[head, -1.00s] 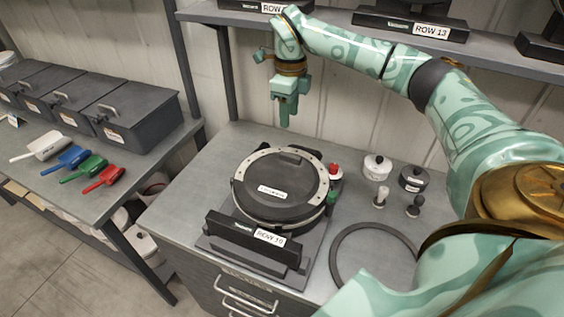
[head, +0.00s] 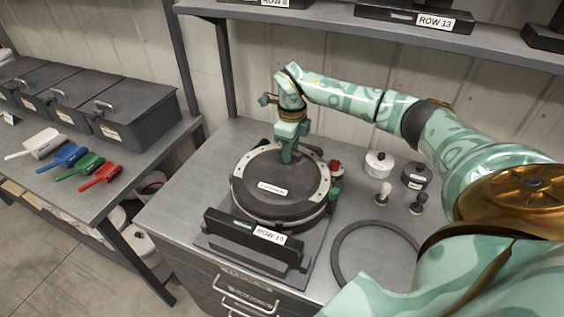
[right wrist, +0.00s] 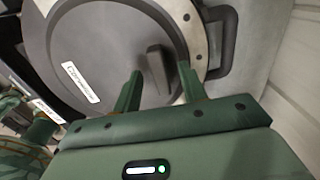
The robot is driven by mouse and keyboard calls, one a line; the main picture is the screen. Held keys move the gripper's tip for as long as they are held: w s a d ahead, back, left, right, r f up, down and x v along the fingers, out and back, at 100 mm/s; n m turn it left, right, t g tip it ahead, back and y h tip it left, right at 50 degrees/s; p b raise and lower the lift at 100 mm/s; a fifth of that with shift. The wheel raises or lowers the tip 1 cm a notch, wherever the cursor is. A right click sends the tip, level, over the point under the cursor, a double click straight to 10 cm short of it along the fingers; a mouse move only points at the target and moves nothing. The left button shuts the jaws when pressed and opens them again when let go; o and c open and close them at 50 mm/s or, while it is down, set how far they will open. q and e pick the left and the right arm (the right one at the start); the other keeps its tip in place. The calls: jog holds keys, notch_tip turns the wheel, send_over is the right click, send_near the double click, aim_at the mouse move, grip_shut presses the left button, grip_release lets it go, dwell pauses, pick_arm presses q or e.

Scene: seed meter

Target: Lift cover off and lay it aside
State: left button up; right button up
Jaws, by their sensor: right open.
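The round dark cover (head: 262,196) with a white label lies on the seed meter (head: 283,222), inside a pale ring with holes. In the right wrist view the cover (right wrist: 100,45) has a raised dark grip bar (right wrist: 157,68). My right gripper (head: 288,158) points down over the far part of the cover. In the right wrist view its open fingers (right wrist: 158,85) stand on either side of the grip bar, with gaps visible; I cannot tell whether they touch it. In the head view the gripper hides the bar. My left gripper is not in view.
A dark ring (head: 376,254) lies on the bench at the right. Small jars (head: 378,163) and two knobbed tools (head: 383,193) stand beside the meter. A ROW-labelled block (head: 254,240) stands in front. The shelf (head: 380,27) is behind.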

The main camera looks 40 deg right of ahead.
grip_shut()
jog(key=shift+r, duration=0.1)
jog(key=shift+r, duration=0.4)
notch_tip(320, 180, up, 9)
jog(key=p, duration=0.1)
jog(key=shift+p, duration=0.3)
